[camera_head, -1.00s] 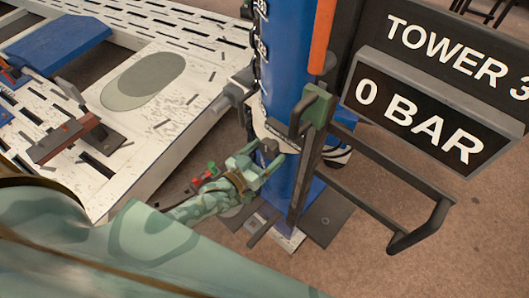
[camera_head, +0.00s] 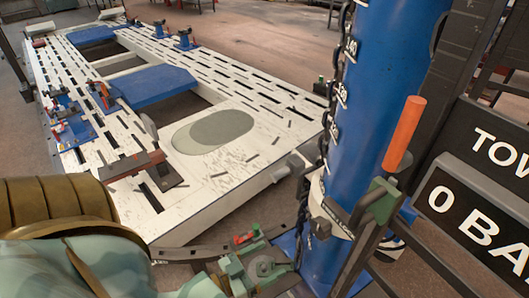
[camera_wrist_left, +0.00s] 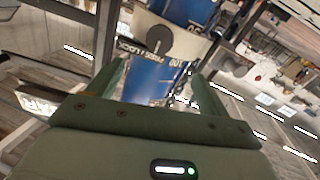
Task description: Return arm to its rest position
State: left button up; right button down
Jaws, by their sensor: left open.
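My left arm, in green camouflage, comes in from the lower left in the head view. My left gripper (camera_head: 262,268) is low in that view, beside the foot of the blue tower (camera_head: 375,100), and is partly cut off by the bottom edge. In the left wrist view my left gripper (camera_wrist_left: 158,72) has its two green fingers apart, with nothing held between them. Beyond the fingers are the tower's pale collar (camera_wrist_left: 178,42) with a round dark knob (camera_wrist_left: 160,42) and blue surface. Whether a finger touches the tower cannot be told. My right gripper is not in view.
A white slotted frame bench (camera_head: 225,165) with blue pads (camera_head: 150,88) and clamps fills the left and middle. An orange handle (camera_head: 404,133) and dark bracket stand at the tower's right. A "0 BAR" sign (camera_head: 475,220) is at the right edge. Brown floor lies beyond the bench.

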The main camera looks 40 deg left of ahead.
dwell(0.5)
pick_arm(q)
jog(key=s+a+f+m+g+y+b, duration=0.15)
jog(key=s+f+g, duration=0.35)
jog(key=f, duration=0.5)
jog(key=s+a+f+g+y+b, duration=0.25)
jog(key=s+f, duration=0.45)
jog(key=f, duration=0.4)
jog(key=s+a+f+m+g+y+b, duration=0.15)
jog(key=s+f+g, duration=0.35)
jog(key=f, duration=0.5)
jog(key=s+d+f+g+b, duration=0.2)
jog(key=s+d+f, duration=0.1)
jog(key=s+f, duration=0.2)
jog(key=s+d+f+g+b, duration=0.2)
jog(key=s+f, duration=0.3)
jog(key=f, duration=0.3)
jog(key=shift+s+d+n+b, duration=0.3)
jog(key=shift+d+n+b, duration=0.1)
jog(key=shift+b, duration=0.35)
jog(key=shift+h, duration=0.25)
